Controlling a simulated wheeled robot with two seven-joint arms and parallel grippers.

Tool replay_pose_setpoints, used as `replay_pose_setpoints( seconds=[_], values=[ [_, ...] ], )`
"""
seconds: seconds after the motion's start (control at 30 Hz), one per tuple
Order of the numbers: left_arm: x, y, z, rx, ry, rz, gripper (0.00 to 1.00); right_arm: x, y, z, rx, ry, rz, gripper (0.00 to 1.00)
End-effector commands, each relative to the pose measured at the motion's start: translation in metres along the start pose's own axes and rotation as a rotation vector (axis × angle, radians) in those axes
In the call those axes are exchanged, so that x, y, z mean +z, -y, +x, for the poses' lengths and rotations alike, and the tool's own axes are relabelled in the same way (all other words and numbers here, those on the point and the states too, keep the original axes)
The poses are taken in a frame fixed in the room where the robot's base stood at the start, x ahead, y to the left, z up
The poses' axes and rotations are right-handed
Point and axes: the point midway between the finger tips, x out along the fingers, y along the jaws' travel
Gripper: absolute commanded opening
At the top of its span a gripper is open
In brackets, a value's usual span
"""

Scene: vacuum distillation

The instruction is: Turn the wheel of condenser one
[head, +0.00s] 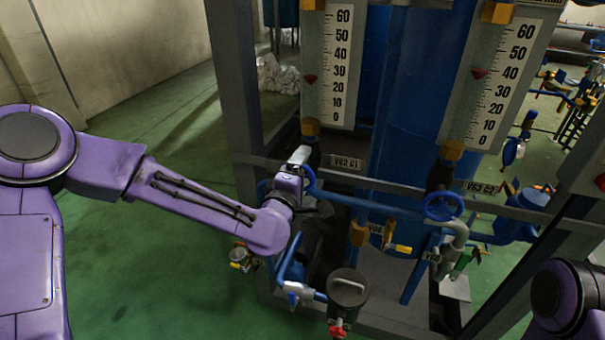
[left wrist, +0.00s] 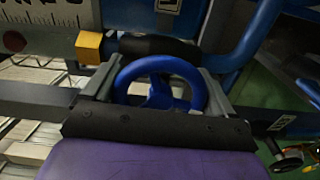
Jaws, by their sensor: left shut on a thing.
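The blue wheel of condenser one (head: 310,178) is by the plate marked C1 (head: 346,162), below the left gauge. In the head view it is mostly hidden behind my left gripper (head: 299,188). The left wrist view shows the blue ring of the wheel (left wrist: 160,62) between the two grey fingers of my left gripper (left wrist: 160,88). One finger is on each side of the rim, and the gripper is shut on the wheel. The lower part of the wheel is hidden by the gripper's dark body. My right gripper is not in view.
A second blue wheel (head: 443,206) is at the right, near the C2 plate (head: 481,187). Two gauges (head: 330,70) stand above. Grey frame posts (head: 236,80), blue pipes and a lidded pot (head: 347,290) crowd the area. Green floor (head: 150,240) is open at left.

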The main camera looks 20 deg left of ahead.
Motion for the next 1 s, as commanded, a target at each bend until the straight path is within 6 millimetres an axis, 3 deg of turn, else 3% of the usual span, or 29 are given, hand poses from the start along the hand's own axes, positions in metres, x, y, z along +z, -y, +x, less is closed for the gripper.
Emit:
replay_pose_setpoints(
  seconds=[0.6,0.63,0.67,0.87,1.0],
  values=[
    [0.000,-0.001,0.000,0.001,-0.001,-0.038,0.56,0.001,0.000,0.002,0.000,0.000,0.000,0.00],
    [0.000,-0.001,0.000,0.001,-0.001,-0.038,0.96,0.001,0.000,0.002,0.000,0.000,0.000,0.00],
    [0.000,-0.001,0.000,0.001,-0.001,-0.038,1.00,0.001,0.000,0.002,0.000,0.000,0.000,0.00],
    [0.000,0.000,0.000,0.001,0.000,-0.037,1.00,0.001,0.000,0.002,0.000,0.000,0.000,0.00],
    [0.000,0.001,-0.014,0.001,0.000,-0.037,1.00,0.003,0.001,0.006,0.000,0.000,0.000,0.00]
  ],
)
